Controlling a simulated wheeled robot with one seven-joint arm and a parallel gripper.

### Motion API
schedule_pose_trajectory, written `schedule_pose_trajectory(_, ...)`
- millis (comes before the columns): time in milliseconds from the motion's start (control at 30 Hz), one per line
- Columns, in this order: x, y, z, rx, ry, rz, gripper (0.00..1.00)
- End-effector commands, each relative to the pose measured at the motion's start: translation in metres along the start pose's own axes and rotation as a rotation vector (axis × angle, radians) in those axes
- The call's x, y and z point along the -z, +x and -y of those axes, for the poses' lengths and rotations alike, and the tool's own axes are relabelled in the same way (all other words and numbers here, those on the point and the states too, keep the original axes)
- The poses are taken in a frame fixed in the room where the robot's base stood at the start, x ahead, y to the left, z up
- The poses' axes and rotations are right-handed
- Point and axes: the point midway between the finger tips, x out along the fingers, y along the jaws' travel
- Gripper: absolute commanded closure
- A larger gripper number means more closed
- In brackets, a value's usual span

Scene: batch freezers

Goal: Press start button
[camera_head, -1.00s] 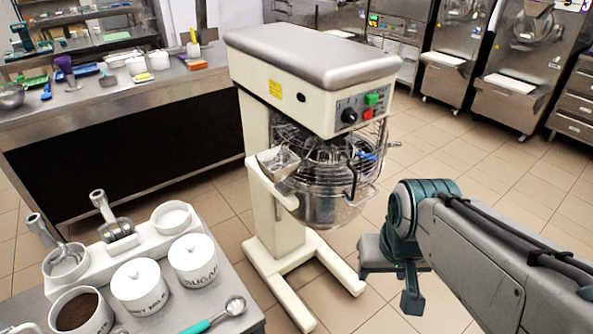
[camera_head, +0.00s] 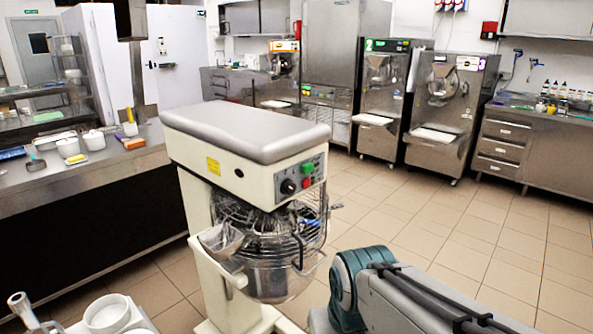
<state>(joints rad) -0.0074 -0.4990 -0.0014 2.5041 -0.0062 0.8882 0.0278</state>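A cream planetary mixer (camera_head: 245,145) stands in the middle of the head view. Its front panel carries a green button (camera_head: 308,168), a red button (camera_head: 307,182) just below it and a black knob (camera_head: 288,187) to their left. No label naming a start button is readable. Behind stand batch freezers: a machine marked 2 (camera_head: 380,100) and one marked 3 (camera_head: 445,110), whose controls are too small to read. My arm enters at bottom right, in front of the mixer and apart from its panel. My gripper's fingers are below the frame edge.
A steel counter (camera_head: 90,178) with white tubs stands at left. Another machine (camera_head: 283,75) and a steel drawer counter (camera_head: 540,148) line the back and right. The tiled floor (camera_head: 420,215) between mixer and machines is clear. White containers (camera_head: 107,312) sit at bottom left.

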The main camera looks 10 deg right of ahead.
Motion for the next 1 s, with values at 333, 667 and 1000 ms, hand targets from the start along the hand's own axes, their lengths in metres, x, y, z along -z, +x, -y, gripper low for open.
schedule_pose_trajectory(333,0.0000,0.0000,0.0000,0.000,0.000,0.000,1.00)
schedule_pose_trajectory(667,0.0000,0.0000,0.0000,0.000,0.000,0.000,1.00)
schedule_pose_trajectory(1000,0.0000,0.0000,0.0000,0.000,0.000,0.000,1.00)
